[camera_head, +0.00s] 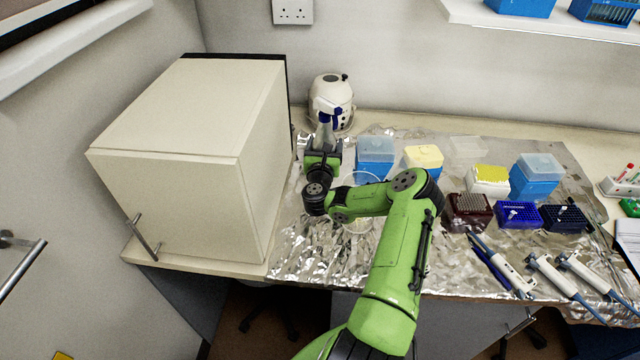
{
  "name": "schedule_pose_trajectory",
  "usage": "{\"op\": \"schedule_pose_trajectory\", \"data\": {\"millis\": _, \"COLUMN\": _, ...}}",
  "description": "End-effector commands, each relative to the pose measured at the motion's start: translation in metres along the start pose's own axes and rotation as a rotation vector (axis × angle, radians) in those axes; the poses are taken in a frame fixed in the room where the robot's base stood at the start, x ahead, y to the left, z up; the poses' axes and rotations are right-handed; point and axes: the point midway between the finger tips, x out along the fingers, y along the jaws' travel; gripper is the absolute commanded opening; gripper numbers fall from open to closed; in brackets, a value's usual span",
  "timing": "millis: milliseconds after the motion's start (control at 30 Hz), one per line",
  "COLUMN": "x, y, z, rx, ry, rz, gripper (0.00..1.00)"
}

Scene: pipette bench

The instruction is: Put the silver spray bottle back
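The silver spray bottle (323,135) is upright near the back of the bench, right of the cream cabinet. Its blue and white spray head (325,113) shows above my gripper. My gripper (322,152) reaches toward the back and is right at the bottle, overlapping its lower part in the picture. The fingertips and the bottle's base are hidden, so I cannot tell whether the fingers are closed on it or whether it touches the bench.
A white round device (332,96) stands just behind the bottle. The cream cabinet (190,150) is close on the left. Blue and yellow tip boxes (375,156) stand to the right on foil (300,255). Several pipettes (505,265) lie at the front right.

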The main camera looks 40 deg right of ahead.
Motion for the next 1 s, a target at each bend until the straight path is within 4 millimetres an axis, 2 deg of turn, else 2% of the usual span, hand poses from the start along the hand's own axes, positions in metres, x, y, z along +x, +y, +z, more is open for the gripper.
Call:
{"op": "schedule_pose_trajectory", "data": {"millis": 33, "x": 0.000, "y": 0.002, "z": -0.021, "rx": -0.004, "ry": -0.004, "rz": 0.003, "gripper": 0.13}}
{"op": "schedule_pose_trajectory", "data": {"millis": 133, "x": 0.000, "y": 0.002, "z": -0.047, "rx": -0.003, "ry": -0.004, "rz": 0.005, "gripper": 0.13}}
{"op": "schedule_pose_trajectory", "data": {"millis": 367, "x": 0.001, "y": 0.002, "z": -0.080, "rx": 0.002, "ry": -0.004, "rz": 0.002, "gripper": 0.13}}
{"op": "schedule_pose_trajectory", "data": {"millis": 500, "x": 0.000, "y": 0.002, "z": -0.106, "rx": 0.001, "ry": -0.003, "rz": 0.003, "gripper": 0.13}}
{"op": "schedule_pose_trajectory", "data": {"millis": 600, "x": 0.001, "y": 0.001, "z": -0.113, "rx": 0.003, "ry": -0.005, "rz": 0.003, "gripper": 0.13}}
{"op": "schedule_pose_trajectory", "data": {"millis": 967, "x": 0.001, "y": 0.001, "z": -0.117, "rx": 0.004, "ry": -0.004, "rz": 0.002, "gripper": 0.13}}
{"op": "schedule_pose_trajectory", "data": {"millis": 1000, "x": 0.000, "y": 0.001, "z": -0.117, "rx": 0.002, "ry": -0.001, "rz": 0.003, "gripper": 0.82}}
